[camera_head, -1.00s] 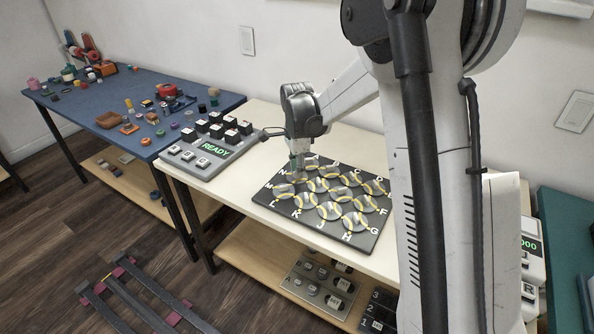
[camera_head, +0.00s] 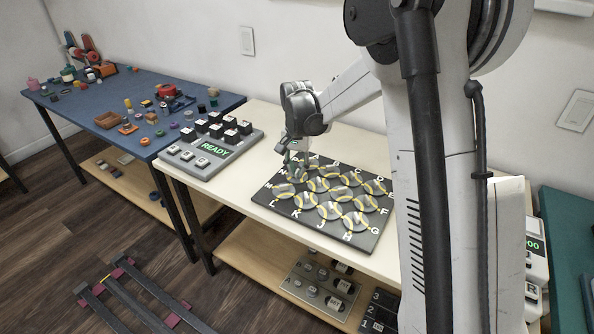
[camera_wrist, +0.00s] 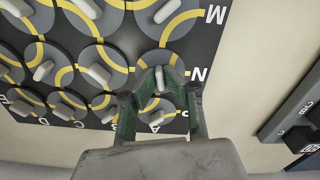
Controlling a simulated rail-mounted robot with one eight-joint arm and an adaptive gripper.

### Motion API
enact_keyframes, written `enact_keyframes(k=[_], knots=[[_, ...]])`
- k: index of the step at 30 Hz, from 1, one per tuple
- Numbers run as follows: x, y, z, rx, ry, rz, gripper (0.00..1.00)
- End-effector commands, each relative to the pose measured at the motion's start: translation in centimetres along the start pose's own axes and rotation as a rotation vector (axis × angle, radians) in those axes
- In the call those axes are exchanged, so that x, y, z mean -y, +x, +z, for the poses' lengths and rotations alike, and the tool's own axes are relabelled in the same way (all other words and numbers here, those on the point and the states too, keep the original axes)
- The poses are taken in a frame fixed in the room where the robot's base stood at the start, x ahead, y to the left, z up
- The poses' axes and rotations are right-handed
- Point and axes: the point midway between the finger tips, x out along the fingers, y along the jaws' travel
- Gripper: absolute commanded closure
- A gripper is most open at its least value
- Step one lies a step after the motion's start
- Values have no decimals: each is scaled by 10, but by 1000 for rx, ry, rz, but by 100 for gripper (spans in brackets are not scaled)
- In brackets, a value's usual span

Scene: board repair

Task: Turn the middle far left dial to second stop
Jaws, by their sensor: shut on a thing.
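The black board (camera_head: 264,193) of round grey dials with yellow tracks and white edge letters lies on the cream table. In the wrist view the dial handle (camera_wrist: 159,79) beside the letter N is a pale bar pointing roughly up the picture. My gripper (camera_wrist: 162,76) has its green fingers closed around this handle. Part of the dial is hidden by the fingers. In the head view my gripper (camera_head: 297,160) is low over the far left part of the board. The handle is too small to tell there.
Other dials (camera_wrist: 97,74) stand close beside the held one. A grey button console (camera_head: 215,150) with a READY display stands left of the board. A blue table (camera_head: 85,100) with many small items is further left. The wall is close behind.

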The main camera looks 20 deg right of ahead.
Motion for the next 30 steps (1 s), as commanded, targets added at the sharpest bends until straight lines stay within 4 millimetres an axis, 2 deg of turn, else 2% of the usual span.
enact_keyframes(k=[15, 30], knots=[[0, 0, 0, -1, -415, 0, 100], [0, 0, 0, -1, -552, 0, 100]])
